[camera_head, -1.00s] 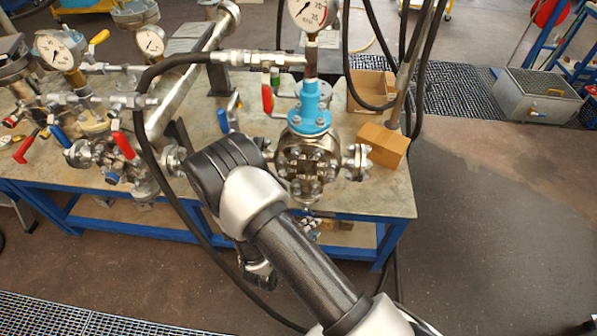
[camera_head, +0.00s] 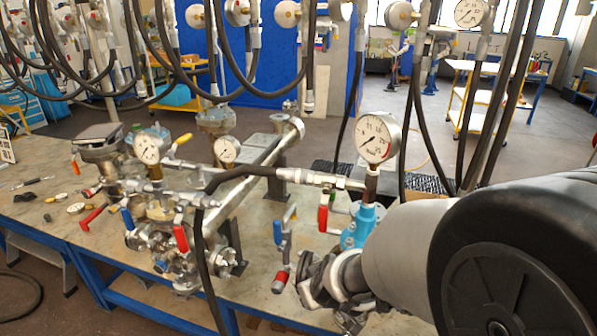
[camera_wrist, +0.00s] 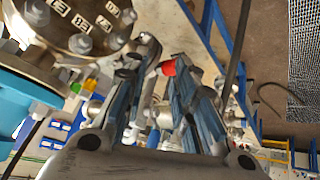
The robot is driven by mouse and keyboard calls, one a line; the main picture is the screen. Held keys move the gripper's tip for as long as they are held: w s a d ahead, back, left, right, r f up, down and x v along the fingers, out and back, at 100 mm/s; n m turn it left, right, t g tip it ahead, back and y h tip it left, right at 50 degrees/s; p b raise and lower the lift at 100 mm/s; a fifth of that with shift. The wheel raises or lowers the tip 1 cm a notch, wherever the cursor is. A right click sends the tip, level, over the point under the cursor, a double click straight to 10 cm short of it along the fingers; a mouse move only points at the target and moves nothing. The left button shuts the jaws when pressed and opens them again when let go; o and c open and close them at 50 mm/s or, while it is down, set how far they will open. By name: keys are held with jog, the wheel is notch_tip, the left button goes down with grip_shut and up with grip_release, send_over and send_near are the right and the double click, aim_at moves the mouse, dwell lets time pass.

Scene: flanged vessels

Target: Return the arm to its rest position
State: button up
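My gripper (camera_head: 322,286) shows in the head view in front of the blue-necked flanged vessel (camera_head: 361,228), above the right part of the bench. My arm crosses the lower right of that view and hides most of this vessel. In the wrist view, my gripper's two fingers (camera_wrist: 162,62) stand apart with nothing held between them. The vessel's metal flange (camera_wrist: 80,25) and blue body (camera_wrist: 15,100) are close on the left there. A red-ended fitting (camera_head: 280,283) is just left of the gripper in the head view; a red end (camera_wrist: 167,68) shows beyond the fingers.
The bench (camera_head: 262,255) carries more flanged vessels with valves and a gauge (camera_head: 148,148). A large gauge (camera_head: 377,138) stands on the near vessel. Black hoses (camera_head: 408,95) hang across the top and right. Open floor (camera_head: 290,112) lies behind the bench.

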jog(key=s+d+r+m+g, duration=0.1)
jog(key=s+d+r, duration=0.2)
jog(key=s+r, duration=0.6)
jog(key=s+d+r+m, duration=0.1)
jog(key=s+d+m, duration=0.1)
jog(key=s+d, duration=0.2)
jog(key=s+d+r+m+g+h, duration=0.1)
jog(key=s+d, duration=0.3)
jog(key=s, duration=0.7)
jog(key=shift+s+r+m+g+h, duration=0.3)
jog(key=shift+r+m, duration=0.2)
jog(key=shift+r, duration=0.3)
jog(key=shift+o, duration=0.4)
